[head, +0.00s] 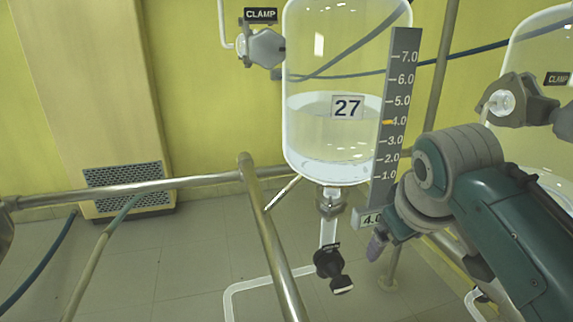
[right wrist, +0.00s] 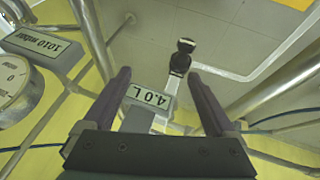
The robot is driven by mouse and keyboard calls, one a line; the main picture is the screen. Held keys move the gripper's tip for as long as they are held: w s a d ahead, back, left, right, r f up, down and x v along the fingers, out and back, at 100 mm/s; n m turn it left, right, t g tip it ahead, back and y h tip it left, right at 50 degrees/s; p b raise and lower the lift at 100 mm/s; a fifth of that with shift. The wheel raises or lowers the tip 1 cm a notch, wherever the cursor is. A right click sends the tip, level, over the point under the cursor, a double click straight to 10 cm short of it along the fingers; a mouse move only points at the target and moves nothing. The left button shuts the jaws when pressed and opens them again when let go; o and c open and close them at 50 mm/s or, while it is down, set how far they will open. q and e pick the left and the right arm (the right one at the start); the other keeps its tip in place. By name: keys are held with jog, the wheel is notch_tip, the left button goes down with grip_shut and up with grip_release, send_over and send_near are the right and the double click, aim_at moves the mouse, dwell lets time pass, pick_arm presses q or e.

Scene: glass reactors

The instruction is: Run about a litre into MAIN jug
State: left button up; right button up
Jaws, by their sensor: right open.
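A glass vessel (head: 330,145) labelled 27 holds clear liquid. Beside it, a grey scale (head: 400,90) runs from 1.0 to 7.0, with an orange marker (head: 387,122) at 4.0. A plate reading 4.0 L (right wrist: 150,97) shows upside down in the right wrist view. Below the vessel, a black valve handle (head: 330,264) sits on the outlet pipe; it also shows in the wrist view (right wrist: 182,57). My right gripper (head: 376,248) is open and empty, right of the handle and apart from it; its fingers frame the plate in the wrist view (right wrist: 158,73). No MAIN jug is identifiable. My left gripper is out of view.
Metal rails (head: 150,188) cross in front. A CLAMP-labelled fitting (head: 263,47) is at the vessel's upper left. A second vessel (head: 545,90) stands at right. A round gauge (right wrist: 14,92) and a 1010 mbar plate (right wrist: 40,45) show in the wrist view.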

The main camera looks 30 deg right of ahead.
jog(key=s+a+r+n+y+p, duration=0.1)
jog(key=s+a+r+p, duration=0.3)
jog(key=s+a+r, duration=0.1)
jog(key=shift+a+r+n+p, duration=0.4)
jog(key=shift+a+r, duration=0.05)
jog(key=shift+r, duration=0.35)
